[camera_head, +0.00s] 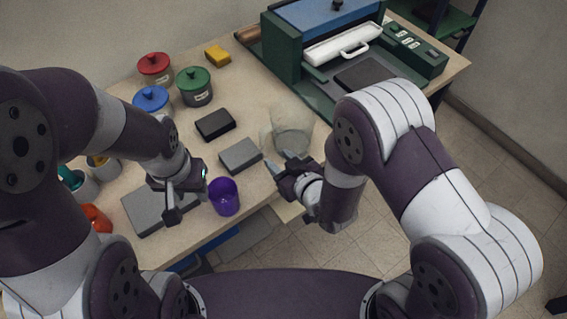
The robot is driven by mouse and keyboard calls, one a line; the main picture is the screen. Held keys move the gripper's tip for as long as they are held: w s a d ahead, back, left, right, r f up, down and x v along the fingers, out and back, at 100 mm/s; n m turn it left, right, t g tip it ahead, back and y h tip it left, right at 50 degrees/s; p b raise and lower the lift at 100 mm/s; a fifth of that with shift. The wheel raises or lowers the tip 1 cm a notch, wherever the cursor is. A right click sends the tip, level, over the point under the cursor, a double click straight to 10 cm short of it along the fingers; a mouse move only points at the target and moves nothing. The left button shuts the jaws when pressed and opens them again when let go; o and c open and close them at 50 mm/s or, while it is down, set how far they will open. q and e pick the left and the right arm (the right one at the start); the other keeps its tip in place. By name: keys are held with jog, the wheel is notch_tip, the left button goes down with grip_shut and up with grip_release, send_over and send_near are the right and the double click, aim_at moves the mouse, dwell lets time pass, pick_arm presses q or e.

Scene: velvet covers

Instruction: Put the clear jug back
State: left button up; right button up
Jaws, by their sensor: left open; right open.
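The clear jug (291,132) is see-through and stands on the table near its right edge, in front of the green machine. My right gripper (278,163) is open, with its fingers pointing left just in front of the jug's base. I cannot tell whether it touches the jug. My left gripper (188,196) is open and empty, over the grey slab and left of the purple cup (224,197).
A grey block (240,155) and a black block (215,124) lie left of the jug. Lidded pots in red (155,68), green (194,86) and blue (152,100) stand behind. A green machine (284,50) fills the back right. A grey slab (143,212) lies at the front.

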jog(key=s+d+r+m+g+h, duration=0.1)
jog(key=d+r+m+g+h, duration=0.15)
jog(key=d, duration=0.35)
jog(key=d+r+m+g+h, duration=0.1)
jog(key=d+m+g+h, duration=0.15)
jog(key=d, duration=0.35)
jog(key=s+d+r+m+g+h, duration=0.1)
jog(key=s+d+g, duration=0.4)
jog(key=s, duration=0.5)
notch_tip(320, 180, up, 2)
jog(key=shift+d+r+m+h, duration=0.1)
jog(key=shift+d+m+h, duration=0.3)
jog(key=shift+d+h, duration=0.3)
